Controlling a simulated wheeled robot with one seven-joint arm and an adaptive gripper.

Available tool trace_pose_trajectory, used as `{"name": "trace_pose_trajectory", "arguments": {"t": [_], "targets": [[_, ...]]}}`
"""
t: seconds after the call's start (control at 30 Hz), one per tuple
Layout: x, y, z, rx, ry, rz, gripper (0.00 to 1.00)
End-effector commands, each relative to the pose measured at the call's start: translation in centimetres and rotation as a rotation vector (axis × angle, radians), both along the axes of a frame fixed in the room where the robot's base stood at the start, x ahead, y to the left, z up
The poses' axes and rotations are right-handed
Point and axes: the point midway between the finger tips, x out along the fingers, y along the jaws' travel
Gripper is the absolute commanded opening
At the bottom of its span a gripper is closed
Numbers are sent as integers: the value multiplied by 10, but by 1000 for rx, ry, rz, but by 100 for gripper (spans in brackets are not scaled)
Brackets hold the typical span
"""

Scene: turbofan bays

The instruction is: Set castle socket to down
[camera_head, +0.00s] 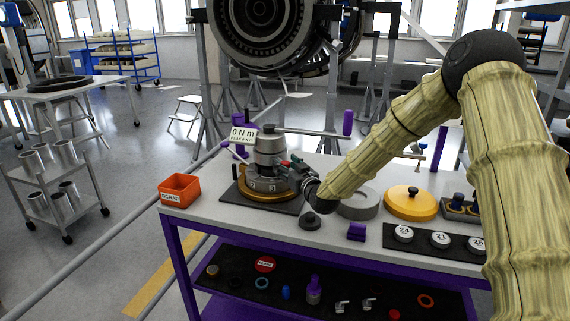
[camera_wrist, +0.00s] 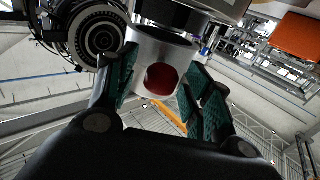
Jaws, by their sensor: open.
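My gripper (camera_head: 302,172) is at the right side of a grey stacked fixture (camera_head: 268,150) on the purple-framed table. In the wrist view, my gripper (camera_wrist: 165,92) is open, with a teal-padded finger on each side of a light grey cylinder (camera_wrist: 146,48). The cylinder has a round dark red spot on its side, and a dark part lies above it. I take this cylinder for the castle socket, but no label on it confirms that. Whether the pads touch it cannot be told. In the head view the gripper partly hides this area.
An orange scrap bin (camera_head: 180,189) stands left of the fixture, and a "0 N m" sign (camera_head: 243,134) behind it. A grey ring (camera_head: 358,204), a yellow lidded disc (camera_head: 411,203) and numbered pucks (camera_head: 403,234) sit to the right. A purple block (camera_head: 356,231) lies near the front edge.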

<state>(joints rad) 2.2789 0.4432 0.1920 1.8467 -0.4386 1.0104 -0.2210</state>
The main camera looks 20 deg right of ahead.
Motion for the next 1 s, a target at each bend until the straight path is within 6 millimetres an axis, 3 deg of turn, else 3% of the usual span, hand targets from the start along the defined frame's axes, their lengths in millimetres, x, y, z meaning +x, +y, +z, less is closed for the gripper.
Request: {"name": "trace_pose_trajectory", "arguments": {"t": [0.4, 0.47, 0.7, 1.0], "targets": [[8, 3, 0, 0, 0, 1, 51], [8, 3, 0, 0, 0, 1, 44], [8, 3, 0, 0, 0, 1, 0], [8, 3, -10, 0, 1, 1, 0]]}}
